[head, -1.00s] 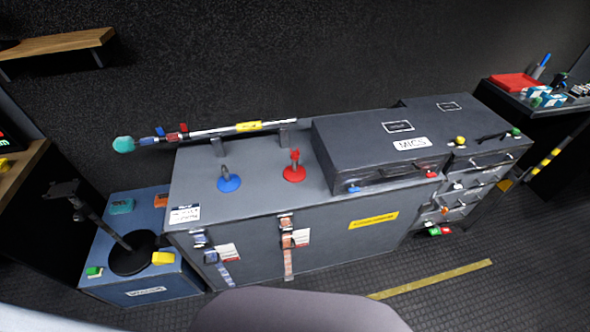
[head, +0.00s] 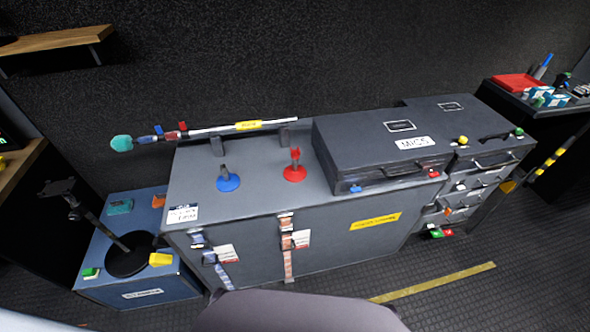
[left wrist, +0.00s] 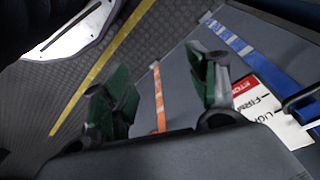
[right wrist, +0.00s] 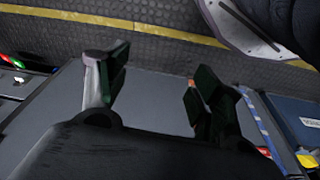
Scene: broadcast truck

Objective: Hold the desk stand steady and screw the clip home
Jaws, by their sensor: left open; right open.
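Two small desk stands stand upright on top of a large grey case. One has a blue round base (head: 228,182) with a short dark post. The other has a red round base (head: 294,173) with a red piece on its post. I cannot tell which part is the clip. Neither gripper shows in the head view. My left gripper (left wrist: 157,82) is open and empty in the left wrist view, with the case's strapped front beyond it. My right gripper (right wrist: 150,82) is open and empty in the right wrist view, over a grey surface. Neither wrist view shows the stands.
The large grey case (head: 330,240) fills the middle. A dark case labelled MICS (head: 350,135) sits on its right part. A boom pole (head: 215,129) lies along the back edge. A blue case (head: 150,285) with a round-based stand (head: 128,262) is at left.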

